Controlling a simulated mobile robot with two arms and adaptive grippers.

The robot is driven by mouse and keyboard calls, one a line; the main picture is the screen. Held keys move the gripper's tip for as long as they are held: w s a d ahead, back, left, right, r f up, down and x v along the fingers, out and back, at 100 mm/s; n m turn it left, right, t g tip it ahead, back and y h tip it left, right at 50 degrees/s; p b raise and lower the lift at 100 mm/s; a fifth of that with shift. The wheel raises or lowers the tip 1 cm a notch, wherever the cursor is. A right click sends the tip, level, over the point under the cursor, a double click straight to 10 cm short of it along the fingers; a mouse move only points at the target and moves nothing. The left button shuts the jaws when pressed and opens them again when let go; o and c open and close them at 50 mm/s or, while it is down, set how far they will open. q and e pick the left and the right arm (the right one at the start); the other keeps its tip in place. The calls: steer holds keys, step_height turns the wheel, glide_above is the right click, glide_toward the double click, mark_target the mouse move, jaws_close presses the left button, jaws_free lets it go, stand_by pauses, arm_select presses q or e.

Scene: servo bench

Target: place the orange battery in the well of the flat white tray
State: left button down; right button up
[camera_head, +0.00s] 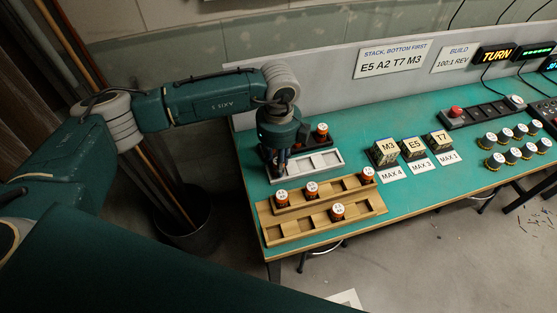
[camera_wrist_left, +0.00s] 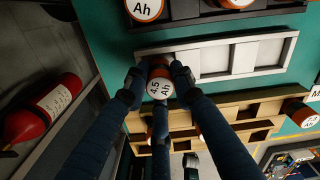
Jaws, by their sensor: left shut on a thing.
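The flat white tray (camera_head: 318,169) lies on the teal bench, with open wells along its middle and right; it also shows in the wrist view (camera_wrist_left: 245,56). My left gripper (camera_head: 278,169) points down at the tray's left end. In the wrist view its dark fingers (camera_wrist_left: 158,78) are shut around an orange battery (camera_wrist_left: 160,90) with a white "4.5 Ah" top. The battery is upright over the tray's left end. Its lower part is hidden, so I cannot tell whether it touches the well floor. My right gripper is not in view.
A dark tray with an orange battery (camera_head: 321,133) is behind the white tray. Wooden racks (camera_head: 290,228) with several orange batteries stand in front. Labelled blocks (camera_head: 413,149) stand to the right. A fire extinguisher (camera_wrist_left: 42,110) is beyond the bench's left edge.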

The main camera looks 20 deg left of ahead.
arm_select(q)
steer(key=shift+f, duration=0.1)
steer(key=c, duration=1.8)
jaws_free()
steer(key=o, duration=0.4)
steer(key=shift+c, duration=0.2)
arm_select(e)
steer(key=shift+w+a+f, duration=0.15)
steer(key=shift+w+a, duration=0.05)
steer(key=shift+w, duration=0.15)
arm_select(q)
steer(key=shift+r, duration=0.45)
step_height(320, 180, up, 11)
steer(key=b, duration=0.2)
steer(key=shift+r+b, duration=0.2)
steer(key=shift+b, duration=0.2)
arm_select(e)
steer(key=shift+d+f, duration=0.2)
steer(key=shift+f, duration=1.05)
